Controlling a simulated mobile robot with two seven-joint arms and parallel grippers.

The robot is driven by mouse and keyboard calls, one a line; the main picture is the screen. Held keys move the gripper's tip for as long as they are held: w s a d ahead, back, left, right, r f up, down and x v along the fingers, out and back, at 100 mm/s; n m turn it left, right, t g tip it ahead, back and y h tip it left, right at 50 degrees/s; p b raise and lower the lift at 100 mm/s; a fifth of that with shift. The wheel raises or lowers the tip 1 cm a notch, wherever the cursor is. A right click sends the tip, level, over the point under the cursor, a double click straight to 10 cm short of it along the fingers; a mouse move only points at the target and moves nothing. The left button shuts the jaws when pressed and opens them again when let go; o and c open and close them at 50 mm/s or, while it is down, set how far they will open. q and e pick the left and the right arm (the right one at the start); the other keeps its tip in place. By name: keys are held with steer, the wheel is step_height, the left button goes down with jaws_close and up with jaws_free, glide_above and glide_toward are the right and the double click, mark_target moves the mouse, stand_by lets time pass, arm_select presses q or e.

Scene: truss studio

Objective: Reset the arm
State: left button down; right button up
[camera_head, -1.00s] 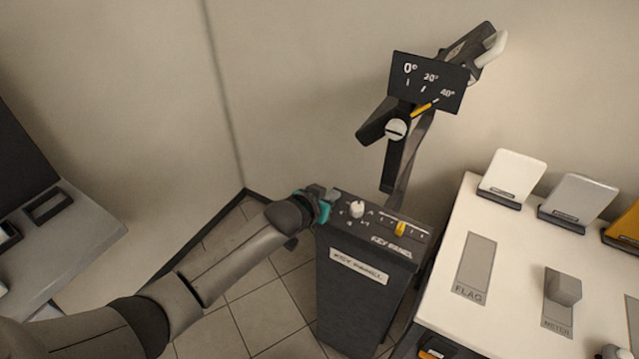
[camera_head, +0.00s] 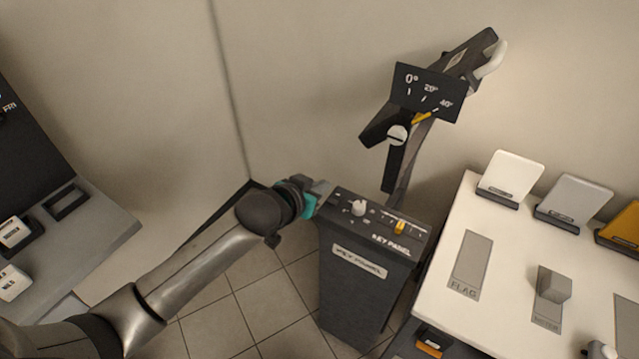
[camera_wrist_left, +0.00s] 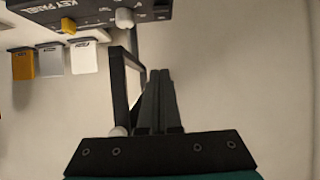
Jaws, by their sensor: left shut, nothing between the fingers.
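My left gripper (camera_head: 324,192) is shut and empty, at the left edge of the key panel's top. In the left wrist view my gripper's fingers (camera_wrist_left: 158,80) lie together with nothing between them. The dark key panel (camera_head: 366,262) stands on the floor, with a white knob (camera_head: 358,208) and a yellow slider (camera_head: 400,227) on top. The knob (camera_wrist_left: 124,18) also shows in the left wrist view, apart from the fingertips. I cannot tell whether the gripper touches the panel.
A tilted stand with an angle plate (camera_head: 428,92) and yellow pointer (camera_head: 425,117), near the 40° mark, rises behind the panel. A white table (camera_head: 440,322) with a grey block (camera_head: 553,285) is at right. A grey desk (camera_head: 100,232) is at left.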

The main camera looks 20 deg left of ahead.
arm_select(q)
steer(key=shift+s+r, duration=0.2)
steer(key=shift+s, duration=0.05)
stand_by(0.4)
steer(key=s+a+f+g+y+b, duration=0.1)
steer(key=s+a+f+g+b, duration=0.3)
steer(key=f, duration=0.8)
steer(key=s+f+n+t+y+b, duration=0.1)
steer(key=s+f+b, duration=0.1)
steer(key=s+f, duration=0.75)
steer(key=s+a+f+g+y+b, duration=0.1)
steer(key=s+a+f+g+b, duration=0.15)
steer(key=f, duration=1.25)
steer(key=s+f+g+b, duration=0.1)
steer(key=s+f+b, duration=0.1)
steer(key=s+f, duration=0.4)
steer(key=s+d+f+g+b, duration=0.1)
steer(key=s+f, duration=0.5)
steer(key=s, duration=0.7)
steer(key=s+d+f+g+b, duration=0.1)
steer(key=s+f+g+b, duration=0.2)
steer(key=s+f, duration=0.3)
steer(key=s, duration=0.4)
steer(key=shift+f+b, duration=0.35)
steer(key=shift+s, duration=0.1)
